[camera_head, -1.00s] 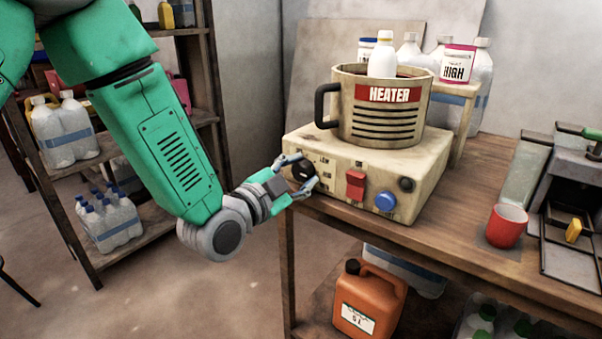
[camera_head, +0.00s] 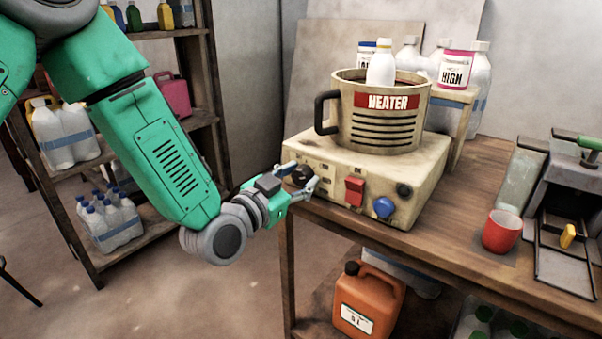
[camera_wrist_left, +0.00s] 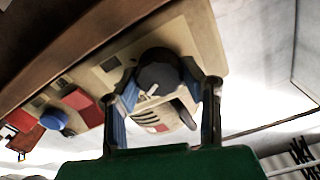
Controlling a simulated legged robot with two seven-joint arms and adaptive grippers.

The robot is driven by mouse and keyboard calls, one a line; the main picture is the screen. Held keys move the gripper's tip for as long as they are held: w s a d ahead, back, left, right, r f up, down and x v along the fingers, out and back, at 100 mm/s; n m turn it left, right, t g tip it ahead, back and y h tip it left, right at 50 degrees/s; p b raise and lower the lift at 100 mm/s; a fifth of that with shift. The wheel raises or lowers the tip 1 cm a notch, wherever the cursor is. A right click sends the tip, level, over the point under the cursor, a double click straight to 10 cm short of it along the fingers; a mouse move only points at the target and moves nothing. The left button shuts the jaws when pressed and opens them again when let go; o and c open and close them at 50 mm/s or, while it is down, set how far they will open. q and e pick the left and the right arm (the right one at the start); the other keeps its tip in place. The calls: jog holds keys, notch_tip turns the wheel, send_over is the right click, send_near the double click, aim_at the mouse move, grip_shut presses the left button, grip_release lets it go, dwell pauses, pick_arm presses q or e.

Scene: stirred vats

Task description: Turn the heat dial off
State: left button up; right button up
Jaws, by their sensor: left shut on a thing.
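The black heat dial (camera_head: 302,175) is on the front left of the cream heater base (camera_head: 330,205). It also shows in the left wrist view (camera_wrist_left: 158,75), with a pale pointer mark on its face. My left gripper (camera_head: 300,182) is at the dial, its two fingers on either side of it and shut on it. The labels around the dial are too small or covered to read. The heater pot (camera_head: 378,125), marked HEATER, sits on the base. My right gripper is not in view.
A red switch (camera_head: 355,191) and a blue knob (camera_head: 383,207) sit right of the dial. A red cup (camera_head: 502,232) stands on the wooden table (camera_head: 440,235). A white bottle (camera_head: 382,64) stands in the pot. An orange canister (camera_head: 368,300) is below the table.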

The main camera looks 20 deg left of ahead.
pick_arm(q)
jog(key=n, duration=0.2)
jog(key=n+p, duration=0.1)
jog(key=n, duration=0.3)
jog(key=shift+s+a+f+n, duration=0.15)
jog(key=shift+f+n, duration=0.15)
jog(key=shift+f, duration=0.05)
jog(key=n+p, duration=0.1)
jog(key=n, duration=0.4)
jog(key=shift+f+n, duration=0.1)
jog(key=shift+n, duration=0.2)
jog(key=o, duration=1.1)
jog(key=shift+o, duration=0.2)
jog(key=shift+a, duration=0.1)
jog(key=shift+r, duration=0.2)
